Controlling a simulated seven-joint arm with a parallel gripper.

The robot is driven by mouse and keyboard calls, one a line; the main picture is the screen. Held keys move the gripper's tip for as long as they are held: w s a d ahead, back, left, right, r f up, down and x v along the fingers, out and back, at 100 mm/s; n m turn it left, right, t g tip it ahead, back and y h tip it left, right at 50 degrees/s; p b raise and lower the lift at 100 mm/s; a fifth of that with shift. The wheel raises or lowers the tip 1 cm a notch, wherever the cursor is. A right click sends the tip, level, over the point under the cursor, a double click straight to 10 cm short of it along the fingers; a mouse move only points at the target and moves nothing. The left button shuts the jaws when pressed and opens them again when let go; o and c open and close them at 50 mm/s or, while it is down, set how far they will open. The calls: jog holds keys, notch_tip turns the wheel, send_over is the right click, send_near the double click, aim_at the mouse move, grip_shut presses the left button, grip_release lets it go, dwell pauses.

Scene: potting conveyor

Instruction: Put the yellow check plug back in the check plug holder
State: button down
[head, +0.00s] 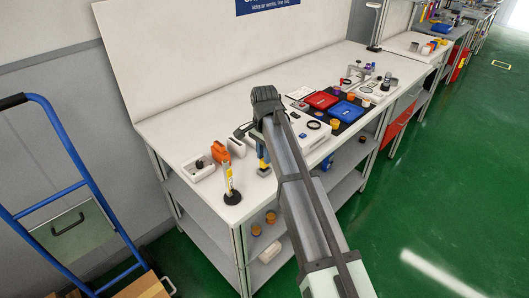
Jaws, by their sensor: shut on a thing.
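My gripper (247,131) hangs over the near-left part of the white workbench (185,130), at the end of my arm, which rises from the bottom right. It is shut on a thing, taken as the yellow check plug. The plug is too small and too much covered by my wrist and arm to make out. Just below the gripper is a narrow yellow and blue upright object (263,162); I cannot tell whether it touches the gripper. I cannot pick out the check plug holder for sure.
A yellow tube in a round black stand (232,197) is near the bench's front-left corner. Beside it are a white box (198,171) and an orange item (236,147). Red (322,100) and blue (346,111) trays lie to the right. Bare bench extends at the back left.

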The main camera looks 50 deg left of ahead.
jog(key=shift+f, duration=0.6)
jog(key=c, duration=0.9)
grip_release()
jog(key=shift+r, duration=0.1)
notch_tip(320, 180, up, 14)
jog(key=shift+f, duration=0.25)
